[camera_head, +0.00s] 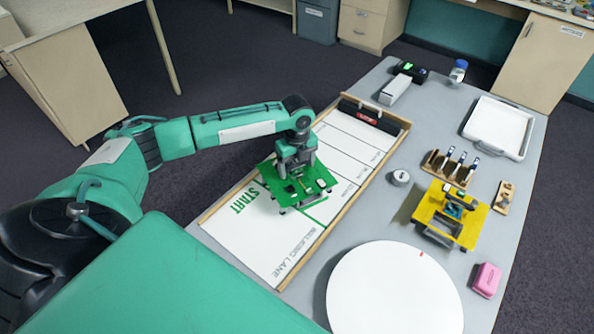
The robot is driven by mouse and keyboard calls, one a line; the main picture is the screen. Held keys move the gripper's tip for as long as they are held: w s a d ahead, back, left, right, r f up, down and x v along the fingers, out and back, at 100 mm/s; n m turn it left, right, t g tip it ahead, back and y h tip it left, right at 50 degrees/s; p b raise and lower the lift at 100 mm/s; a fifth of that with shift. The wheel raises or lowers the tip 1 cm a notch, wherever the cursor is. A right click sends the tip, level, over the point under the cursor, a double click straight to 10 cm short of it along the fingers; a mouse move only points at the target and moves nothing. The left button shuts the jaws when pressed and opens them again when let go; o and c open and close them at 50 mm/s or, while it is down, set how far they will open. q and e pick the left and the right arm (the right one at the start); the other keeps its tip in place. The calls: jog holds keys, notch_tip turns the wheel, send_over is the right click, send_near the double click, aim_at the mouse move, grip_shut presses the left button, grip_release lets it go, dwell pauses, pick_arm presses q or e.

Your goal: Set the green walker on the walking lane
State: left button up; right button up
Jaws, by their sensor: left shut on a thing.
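The green walker (297,185), a flat green plate with small parts on top and dark legs below, is at the middle of the white walking lane (262,240), beside the green START lettering. My left gripper (294,175) comes down from above and is shut on the walker's top. Some feet show under the plate, but I cannot tell whether they touch the lane. The lane has wooden side rails and cross lines. My right gripper is not in view.
Right of the lane are a yellow walker (449,216), a wooden tool rack (447,168), a small grey cylinder (400,177) and a pink block (486,280). A white round disc (394,295) lies in front. A white tray (499,127) stands at the back right.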

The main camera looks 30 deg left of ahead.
pick_arm(q)
jog(key=shift+f, duration=1.55)
jog(key=o, duration=1.1)
jog(key=shift+f, duration=0.1)
jog(key=shift+r, duration=0.6)
notch_tip(320, 180, up, 10)
jog(key=shift+f+b, duration=0.25)
jog(key=shift+b, duration=0.6)
jog(key=shift+r, duration=0.8)
jog(key=shift+s+f, duration=0.1)
